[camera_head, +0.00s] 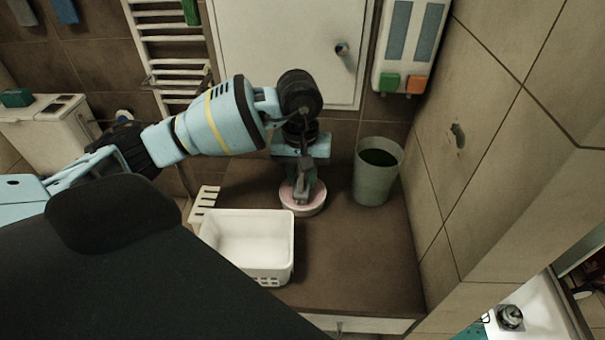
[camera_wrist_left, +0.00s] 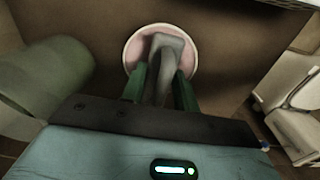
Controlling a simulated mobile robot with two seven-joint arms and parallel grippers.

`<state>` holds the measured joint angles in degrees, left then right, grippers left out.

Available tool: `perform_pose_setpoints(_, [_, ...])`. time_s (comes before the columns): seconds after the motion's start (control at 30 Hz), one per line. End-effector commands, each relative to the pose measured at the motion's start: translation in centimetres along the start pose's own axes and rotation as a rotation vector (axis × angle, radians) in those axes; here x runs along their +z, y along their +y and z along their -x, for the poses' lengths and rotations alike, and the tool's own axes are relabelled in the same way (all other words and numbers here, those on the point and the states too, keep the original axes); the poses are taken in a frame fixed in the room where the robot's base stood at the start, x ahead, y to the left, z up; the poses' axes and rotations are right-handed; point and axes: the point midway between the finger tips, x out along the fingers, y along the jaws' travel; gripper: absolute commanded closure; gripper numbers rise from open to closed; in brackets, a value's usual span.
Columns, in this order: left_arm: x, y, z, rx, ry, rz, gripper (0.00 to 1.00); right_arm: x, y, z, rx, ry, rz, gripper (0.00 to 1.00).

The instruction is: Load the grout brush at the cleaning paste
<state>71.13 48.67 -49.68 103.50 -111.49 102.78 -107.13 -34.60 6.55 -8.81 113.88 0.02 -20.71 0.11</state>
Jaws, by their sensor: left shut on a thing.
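The cleaning paste is a round, shallow pink tub with a pale rim (camera_head: 303,206) on the brown counter; it also shows in the left wrist view (camera_wrist_left: 133,52). My left gripper (camera_head: 304,180) points down right above the tub. In the left wrist view its green fingers (camera_wrist_left: 160,92) are shut on a grey grout brush (camera_wrist_left: 166,55), whose far end overlaps the pink paste. I cannot tell whether the bristles touch the paste, as the brush hides them. My right gripper is not in view.
A white basket (camera_head: 250,245) stands left of the tub, near the counter's front. A grey-green bucket (camera_head: 375,172) stands to its right, by the tiled wall. A dispenser (camera_head: 409,45) and a white cabinet (camera_head: 285,35) are behind. Counter in front right is clear.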

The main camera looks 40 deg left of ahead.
Motion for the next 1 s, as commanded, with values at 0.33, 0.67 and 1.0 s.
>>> perform_pose_setpoints(0.33, [-0.01,-0.02,-0.39,0.000,0.000,0.000,0.91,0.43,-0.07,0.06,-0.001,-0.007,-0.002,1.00])
perform_pose_setpoints(0.67, [0.00,-0.02,-0.70,0.000,0.000,0.000,0.91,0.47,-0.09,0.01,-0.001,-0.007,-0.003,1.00])
perform_pose_setpoints(1.0, [0.00,-0.03,-0.70,0.000,0.000,0.000,0.91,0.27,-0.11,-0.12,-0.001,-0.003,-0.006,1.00])
